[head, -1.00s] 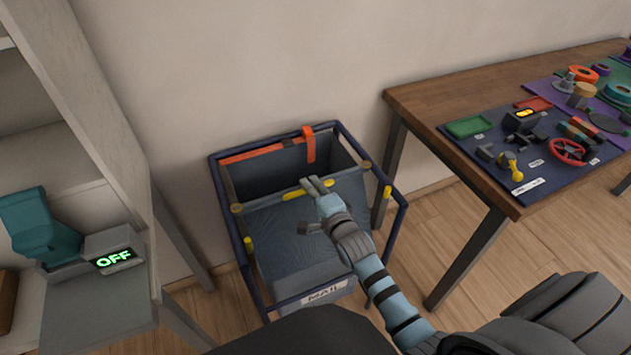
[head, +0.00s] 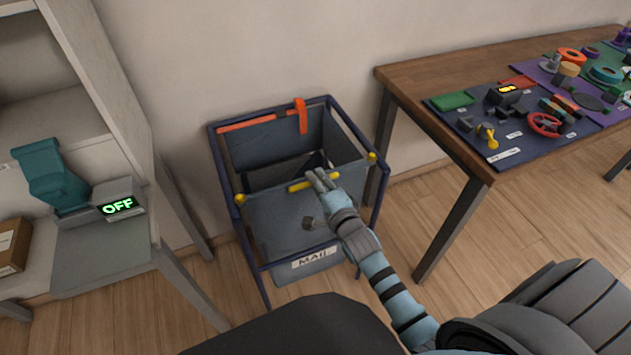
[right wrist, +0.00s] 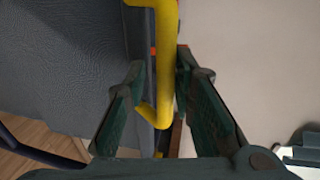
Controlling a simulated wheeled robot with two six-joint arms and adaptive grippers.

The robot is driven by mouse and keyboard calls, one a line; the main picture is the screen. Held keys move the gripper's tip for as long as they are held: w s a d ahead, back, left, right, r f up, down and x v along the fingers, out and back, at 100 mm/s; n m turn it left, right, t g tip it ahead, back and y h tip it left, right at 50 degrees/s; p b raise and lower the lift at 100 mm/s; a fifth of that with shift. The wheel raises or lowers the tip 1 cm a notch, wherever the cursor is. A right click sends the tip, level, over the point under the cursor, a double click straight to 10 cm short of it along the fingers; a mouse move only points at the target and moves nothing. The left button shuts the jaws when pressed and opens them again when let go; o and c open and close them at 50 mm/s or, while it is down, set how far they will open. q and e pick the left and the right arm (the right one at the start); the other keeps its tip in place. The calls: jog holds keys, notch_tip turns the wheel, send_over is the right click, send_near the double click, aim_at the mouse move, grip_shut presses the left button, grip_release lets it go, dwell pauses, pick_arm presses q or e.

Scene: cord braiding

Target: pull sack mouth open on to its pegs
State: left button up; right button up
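The grey-blue sack (head: 290,221) hangs in a dark blue frame, with its mouth open upward. A yellow handle (head: 300,186) is on its front rim. The yellow pegs (head: 240,199) and (head: 371,156) show at the front rim's two ends; the exact seating there is too small to tell. My right gripper (head: 320,181) is at the handle's right end. In the right wrist view the handle (right wrist: 166,60) runs between the fingers, close to the right one, with a gap to the left one. My left gripper is out of view.
An orange strap (head: 302,116) lies over the back rail. The frame's blue rails (head: 350,127) surround the sack. A workbench (head: 430,75) with tools stands at right, and a shelf with an "OFF" display (head: 118,206) at left.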

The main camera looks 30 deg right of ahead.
jog(key=shift+o, duration=0.3)
jog(key=shift+s+r, duration=0.1)
jog(key=shift+r, duration=0.05)
jog(key=v, duration=1.2)
jog(key=shift+d, duration=0.1)
